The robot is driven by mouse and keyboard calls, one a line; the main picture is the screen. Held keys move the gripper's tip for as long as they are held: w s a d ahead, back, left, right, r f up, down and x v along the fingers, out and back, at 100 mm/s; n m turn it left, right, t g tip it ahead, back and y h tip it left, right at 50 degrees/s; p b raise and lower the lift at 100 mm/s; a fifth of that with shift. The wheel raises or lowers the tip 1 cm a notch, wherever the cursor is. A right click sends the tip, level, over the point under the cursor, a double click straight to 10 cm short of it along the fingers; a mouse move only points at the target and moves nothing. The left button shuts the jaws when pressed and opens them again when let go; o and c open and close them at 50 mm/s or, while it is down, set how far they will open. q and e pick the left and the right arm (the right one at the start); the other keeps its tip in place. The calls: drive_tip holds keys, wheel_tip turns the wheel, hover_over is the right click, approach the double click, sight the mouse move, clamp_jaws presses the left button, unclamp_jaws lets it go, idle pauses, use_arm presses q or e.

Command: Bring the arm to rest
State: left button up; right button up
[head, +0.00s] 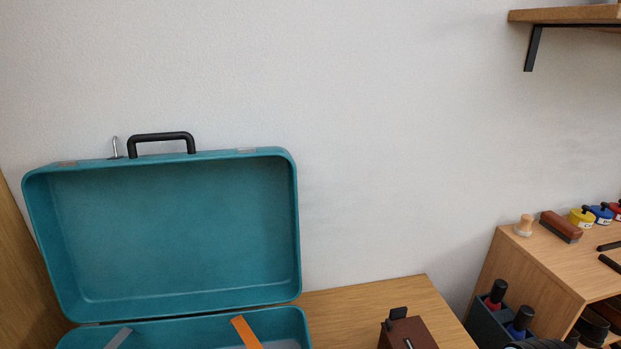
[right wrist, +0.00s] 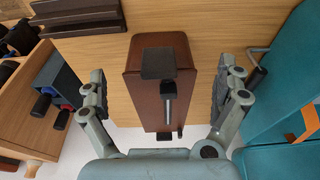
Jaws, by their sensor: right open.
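My right gripper (right wrist: 162,75) is open in the right wrist view, with its two grey fingers wide apart. A brown box (right wrist: 137,88) with a black flat piece and a dark rod on it shows between the fingers. Gaps of bare wood show between the box and each finger, so neither finger appears to touch it. How far the gripper is from the box along the view is hard to tell. The same box (head: 420,331) shows at the bottom of the head view on the wooden table (head: 375,290). My left gripper is in neither view.
An open teal suitcase (head: 180,225) stands left of the box and shows at the right of the wrist view (right wrist: 295,65). A wooden cabinet (head: 525,262) with stamps and a dark holder stand at the right. A shelf (head: 565,15) hangs above.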

drive_tip(key=s+d+f, duration=0.2)
drive_tip(key=s+f, duration=0.6)
drive_tip(key=s, duration=0.3)
drive_tip(key=s+d+f+g, duration=0.1)
drive_tip(key=s+f, duration=0.7)
drive_tip(key=s, duration=0.4)
drive_tip(key=s+d+f+m+h, duration=0.1)
drive_tip(key=s+d+f, duration=0.1)
drive_tip(key=s+f, duration=0.6)
drive_tip(key=shift+s+d+g, duration=0.35)
drive_tip(key=shift+s+g, duration=0.05)
drive_tip(key=shift+s, duration=1.7)
drive_tip(key=shift+f, duration=0.1)
